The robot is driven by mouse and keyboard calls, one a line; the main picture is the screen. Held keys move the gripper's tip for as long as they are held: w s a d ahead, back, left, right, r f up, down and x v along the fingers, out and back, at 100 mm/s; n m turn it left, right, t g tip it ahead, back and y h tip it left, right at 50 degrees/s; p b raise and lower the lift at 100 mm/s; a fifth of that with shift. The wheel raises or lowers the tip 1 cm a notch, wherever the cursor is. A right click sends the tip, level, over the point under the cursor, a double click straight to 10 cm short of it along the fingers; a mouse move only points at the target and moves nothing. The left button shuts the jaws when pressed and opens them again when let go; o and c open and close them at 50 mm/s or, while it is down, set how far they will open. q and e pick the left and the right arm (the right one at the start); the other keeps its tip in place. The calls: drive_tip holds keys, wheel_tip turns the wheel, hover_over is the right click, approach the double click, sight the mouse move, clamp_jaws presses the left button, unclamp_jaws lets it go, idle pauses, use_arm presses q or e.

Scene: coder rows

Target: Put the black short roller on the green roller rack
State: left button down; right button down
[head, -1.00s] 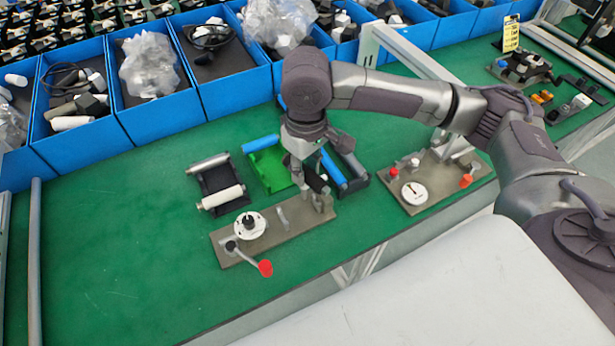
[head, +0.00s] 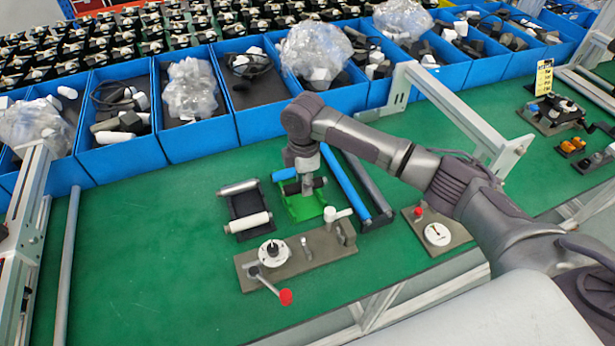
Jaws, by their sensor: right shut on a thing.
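The green roller rack (head: 304,208) lies on the green table near the middle of the head view. A short blue roller (head: 284,174) rests across its far end. My right gripper (head: 307,186) is over the rack and points down. It is shut on the black short roller (head: 291,189), whose ends stick out on both sides of the fingers. The roller lies crosswise over the rack, just in front of the blue roller; I cannot tell whether it touches the rack. The fingers hide the roller's middle. My left gripper is not in view.
A black rack (head: 241,206) with silver and white rollers stands at left. A rack with long blue (head: 346,185) and dark rollers stands at right. In front is a metal fixture (head: 325,246) with a dial and red-knobbed lever. Blue bins (head: 195,137) line the back.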

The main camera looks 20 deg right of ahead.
drive_tip(key=shift+w+f+n+b, duration=0.15)
drive_tip(key=shift+f+n+b, duration=0.15)
drive_tip(key=shift+f, duration=0.4)
wheel_tip(320, 180, down, 3)
drive_tip(key=b, duration=0.4)
drive_tip(key=shift+f, duration=0.2)
drive_tip(key=shift+r, duration=0.15)
drive_tip(key=shift+p, duration=0.4)
drive_tip(key=shift+f, duration=0.35)
